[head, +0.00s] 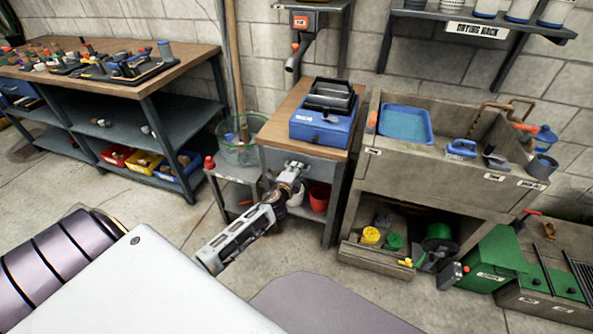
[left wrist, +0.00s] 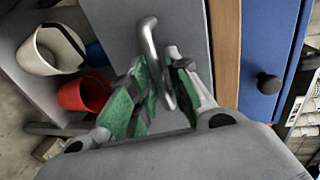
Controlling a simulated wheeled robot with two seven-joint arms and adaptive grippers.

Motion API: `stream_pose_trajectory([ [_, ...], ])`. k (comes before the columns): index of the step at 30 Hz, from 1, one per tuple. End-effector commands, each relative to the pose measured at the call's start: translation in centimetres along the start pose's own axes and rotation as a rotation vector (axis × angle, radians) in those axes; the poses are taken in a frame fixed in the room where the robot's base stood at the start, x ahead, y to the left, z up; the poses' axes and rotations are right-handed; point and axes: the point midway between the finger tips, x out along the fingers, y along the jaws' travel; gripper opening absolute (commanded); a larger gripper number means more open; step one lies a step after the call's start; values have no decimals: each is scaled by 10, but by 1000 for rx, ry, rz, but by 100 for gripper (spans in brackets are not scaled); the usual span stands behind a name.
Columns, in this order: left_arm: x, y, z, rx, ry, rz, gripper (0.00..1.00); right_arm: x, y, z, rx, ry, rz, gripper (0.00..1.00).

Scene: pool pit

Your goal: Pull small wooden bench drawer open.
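The small wooden bench (head: 267,126) stands mid-picture in the head view, with a wooden top and a grey drawer front (head: 322,170) below it. The drawer front looks about flush with the bench. In the left wrist view the grey drawer front (left wrist: 187,22) carries a curved metal bar handle (left wrist: 152,42). My left gripper (head: 293,172) is at the drawer front. In the left wrist view its green-padded fingers (left wrist: 166,80) are drawn close together on both sides of the handle, gripping it. My right gripper is not in view.
A blue box (head: 322,130) with a black tray sits on the bench top. A red bucket (head: 319,198) stands on the shelf below. A stone sink (head: 400,180) stands close on the right, a mesh basket (head: 238,150) on the left. The floor in front is clear.

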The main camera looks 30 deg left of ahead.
Motion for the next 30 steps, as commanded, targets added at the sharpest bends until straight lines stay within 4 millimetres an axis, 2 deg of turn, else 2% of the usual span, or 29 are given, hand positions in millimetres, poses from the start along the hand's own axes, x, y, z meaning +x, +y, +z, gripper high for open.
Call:
stream_pose_trajectory([
  [6,7,0,0,0,0,0,19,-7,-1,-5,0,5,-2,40],
  [15,8,0,0,0,0,0,19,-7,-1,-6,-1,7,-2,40],
  [21,8,0,0,0,0,1,0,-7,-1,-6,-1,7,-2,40],
  [30,8,0,0,0,-1,1,0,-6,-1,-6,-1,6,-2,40],
])
